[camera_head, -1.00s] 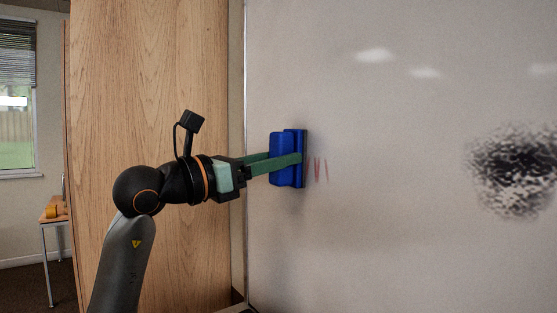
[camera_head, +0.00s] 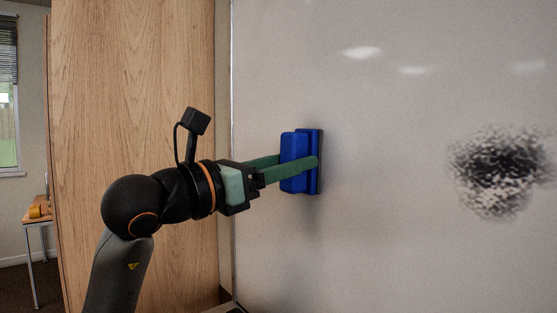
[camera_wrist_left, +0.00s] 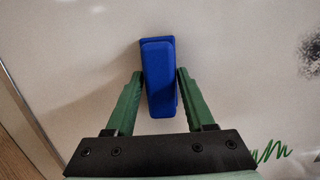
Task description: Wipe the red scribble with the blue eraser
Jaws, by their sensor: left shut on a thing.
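The blue eraser (camera_head: 293,143) is upright, its dark pad side against or very near the whiteboard (camera_head: 400,250); I cannot tell whether it touches. My left gripper (camera_head: 300,163) is shut on it, with a green finger on each side. In the left wrist view the eraser (camera_wrist_left: 158,62) sits between the fingertips (camera_wrist_left: 161,76), slightly tilted. No red scribble shows in either view now; the surface behind the eraser is hidden. My right gripper is not in view.
A black smudged patch (camera_head: 500,170) is on the board to the right. A green scribble (camera_wrist_left: 271,151) shows at the lower right of the left wrist view. A wooden panel (camera_head: 140,80) stands left of the board. The board between eraser and black patch is clear.

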